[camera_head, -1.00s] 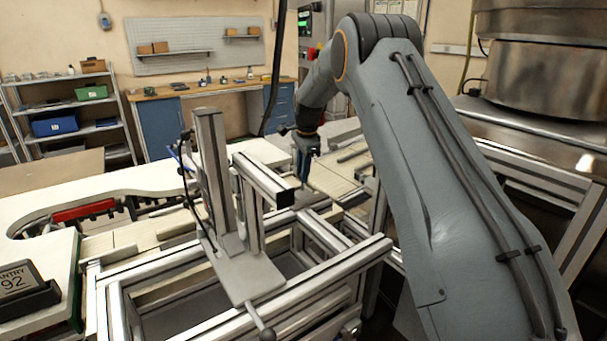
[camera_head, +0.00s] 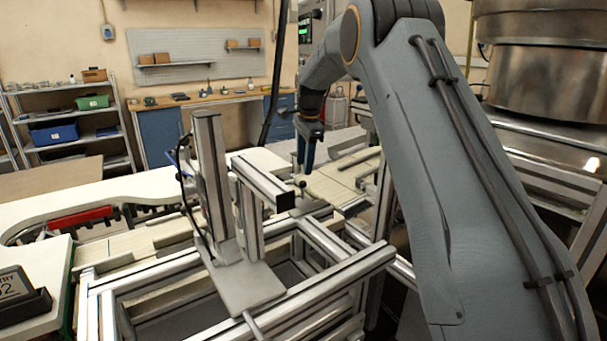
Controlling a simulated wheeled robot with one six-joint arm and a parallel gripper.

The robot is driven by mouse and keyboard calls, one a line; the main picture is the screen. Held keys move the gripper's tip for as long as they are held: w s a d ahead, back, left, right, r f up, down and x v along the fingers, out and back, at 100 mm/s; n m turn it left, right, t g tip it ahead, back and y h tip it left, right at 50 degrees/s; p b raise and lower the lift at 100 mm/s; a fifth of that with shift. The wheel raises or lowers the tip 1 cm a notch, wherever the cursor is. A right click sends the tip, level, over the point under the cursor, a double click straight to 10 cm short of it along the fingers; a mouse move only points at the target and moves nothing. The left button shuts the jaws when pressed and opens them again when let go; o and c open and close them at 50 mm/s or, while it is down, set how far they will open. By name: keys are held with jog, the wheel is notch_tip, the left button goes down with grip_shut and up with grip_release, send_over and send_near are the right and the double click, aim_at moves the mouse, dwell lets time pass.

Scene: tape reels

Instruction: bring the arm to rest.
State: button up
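My arm (camera_head: 430,170) fills the right half of the view. It rises from the bottom right, bends at the top and comes down at its far end. My gripper (camera_head: 306,163) hangs from that end, with blue fingers pointing down. It is above the pale conveyor slats, behind the dark end of the metal rig's crossbar. The fingers are small and seen nearly in line, so I cannot tell how far apart they are. I see nothing hanging below them.
An aluminium frame (camera_head: 330,272) with an upright metal rig (camera_head: 208,175) stands close in front and left of my gripper. A pale slatted conveyor (camera_head: 335,182) runs behind it. A large steel drum (camera_head: 545,82) stands at the right. A workbench (camera_head: 205,98) and shelves stand at the back.

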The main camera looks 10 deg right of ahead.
jog(key=shift+s+r, duration=0.1)
jog(key=shift+r, duration=0.3)
